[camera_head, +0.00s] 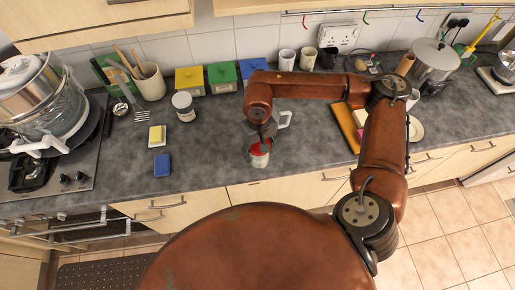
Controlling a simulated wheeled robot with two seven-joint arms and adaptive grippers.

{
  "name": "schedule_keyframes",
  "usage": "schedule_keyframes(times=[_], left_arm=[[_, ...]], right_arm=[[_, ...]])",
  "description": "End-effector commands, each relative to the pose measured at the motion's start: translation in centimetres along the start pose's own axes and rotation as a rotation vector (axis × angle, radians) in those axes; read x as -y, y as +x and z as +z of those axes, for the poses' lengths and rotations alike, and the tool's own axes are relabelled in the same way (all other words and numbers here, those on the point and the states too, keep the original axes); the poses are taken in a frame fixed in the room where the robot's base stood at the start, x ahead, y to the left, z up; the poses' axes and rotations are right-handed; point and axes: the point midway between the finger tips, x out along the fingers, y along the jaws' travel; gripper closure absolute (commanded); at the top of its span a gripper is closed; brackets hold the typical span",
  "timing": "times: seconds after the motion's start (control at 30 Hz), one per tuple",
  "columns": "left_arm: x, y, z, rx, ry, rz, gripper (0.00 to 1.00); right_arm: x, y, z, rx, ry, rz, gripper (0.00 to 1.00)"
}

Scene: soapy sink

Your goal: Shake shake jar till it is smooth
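A small pale jar with red at its top (259,158) is at the front edge of the grey counter, in the middle of the head view. My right gripper (261,140) points down directly over this jar, and its dark fingers overlap the jar's upper part. I cannot tell whether the fingers are closed on it, or whether the jar rests on the counter or is slightly raised. My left gripper is not in view.
A white mug (284,120) stands just behind my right gripper. A lidded glass jar (184,107), a yellow-topped block (157,136) and a blue sponge (162,165) are to the left. A cutting board (345,125) lies right. The front counter between sponge and gripper is clear.

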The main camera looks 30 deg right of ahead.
Motion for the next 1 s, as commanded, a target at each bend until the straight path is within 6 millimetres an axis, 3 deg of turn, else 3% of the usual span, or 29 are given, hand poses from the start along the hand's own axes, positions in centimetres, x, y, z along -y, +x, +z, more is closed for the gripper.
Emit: schedule_keyframes(times=[0.03,0.07,0.1,0.2,0.23,0.27,0.3,0.33,0.37,0.43,0.47,0.5,1.0], left_arm=[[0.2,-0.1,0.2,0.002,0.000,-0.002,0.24],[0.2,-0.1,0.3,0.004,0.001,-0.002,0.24],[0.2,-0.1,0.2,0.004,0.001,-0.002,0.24],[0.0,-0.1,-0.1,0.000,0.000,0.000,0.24],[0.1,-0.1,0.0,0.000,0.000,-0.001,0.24],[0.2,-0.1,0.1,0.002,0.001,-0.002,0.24],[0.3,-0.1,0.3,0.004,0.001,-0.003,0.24],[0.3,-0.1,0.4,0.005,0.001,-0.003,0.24],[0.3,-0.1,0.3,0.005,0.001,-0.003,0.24],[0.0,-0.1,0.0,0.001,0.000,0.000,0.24],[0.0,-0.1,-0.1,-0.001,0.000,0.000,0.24],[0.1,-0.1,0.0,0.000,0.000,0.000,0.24],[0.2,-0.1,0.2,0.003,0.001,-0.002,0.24]], right_arm=[[0.3,-6.0,-1.3,-0.051,0.002,-0.014,0.81],[0.2,-8.1,-1.2,-0.051,0.002,-0.013,0.81],[0.1,-8.7,-0.9,-0.039,0.003,-0.010,0.81],[0.1,-1.1,-0.5,-0.016,0.003,-0.008,0.81],[0.2,-0.9,-0.7,-0.024,0.002,-0.010,0.81],[0.3,-2.9,-1.1,-0.040,0.002,-0.013,0.81],[0.2,-6.8,-1.2,-0.052,0.002,-0.014,0.81],[0.2,-8.4,-1.1,-0.048,0.002,-0.013,0.81],[0.1,-8.7,-0.9,-0.039,0.003,-0.010,0.81],[0.1,-2.9,-0.3,-0.012,0.003,-0.007,0.81],[0.1,-1.1,-0.5,-0.016,0.003,-0.008,0.81],[0.2,-0.8,-0.8,-0.026,0.002,-0.010,0.81],[0.2,-1.2,-0.9,-0.031,0.003,-0.011,0.81]])
